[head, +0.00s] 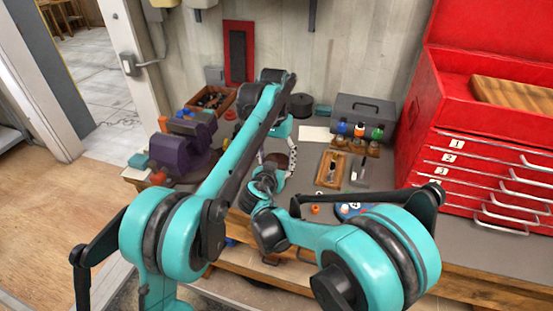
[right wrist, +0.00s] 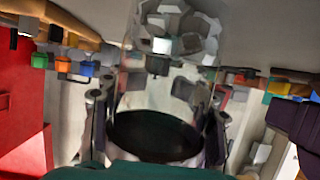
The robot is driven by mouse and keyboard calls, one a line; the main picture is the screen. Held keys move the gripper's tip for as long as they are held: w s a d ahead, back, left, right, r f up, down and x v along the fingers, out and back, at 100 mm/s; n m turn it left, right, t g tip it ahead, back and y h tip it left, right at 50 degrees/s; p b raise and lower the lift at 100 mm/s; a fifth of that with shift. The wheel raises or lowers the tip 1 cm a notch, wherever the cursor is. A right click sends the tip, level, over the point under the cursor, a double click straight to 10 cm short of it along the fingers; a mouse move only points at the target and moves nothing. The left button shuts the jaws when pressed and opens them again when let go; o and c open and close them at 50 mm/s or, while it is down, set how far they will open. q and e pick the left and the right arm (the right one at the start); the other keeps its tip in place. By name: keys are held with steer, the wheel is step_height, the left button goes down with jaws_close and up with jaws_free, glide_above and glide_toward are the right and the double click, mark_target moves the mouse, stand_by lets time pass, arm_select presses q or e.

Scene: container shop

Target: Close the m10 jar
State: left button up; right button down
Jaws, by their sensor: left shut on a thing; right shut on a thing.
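In the right wrist view the clear m10 jar (right wrist: 185,42) holds several grey nuts. A dark round lid (right wrist: 152,135) shows at its near end, between the fingers of my right gripper (right wrist: 155,122), which is shut on it. I cannot tell whether the lid is seated or just above the rim. In the head view my left gripper (head: 289,146) reaches down at mid-bench and is shut, apparently on the jar, which is mostly hidden by my arms. My right gripper (head: 264,165) is close beside it, largely hidden behind its own arm.
A purple vise (head: 185,150) and a box of dark parts (head: 226,93) stand left. A wooden tray (head: 344,160), a grey toolbox (head: 350,112) and a rack of coloured bottles (head: 372,150) are right of my grippers. A red drawer cabinet (head: 412,150) bounds the right side.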

arm_select(q)
steer(key=shift+d, duration=0.1)
steer(key=o, duration=1)
steer(key=shift+o, duration=0.2)
steer(key=shift+r, duration=2.35)
steer(key=shift+c, duration=0.3)
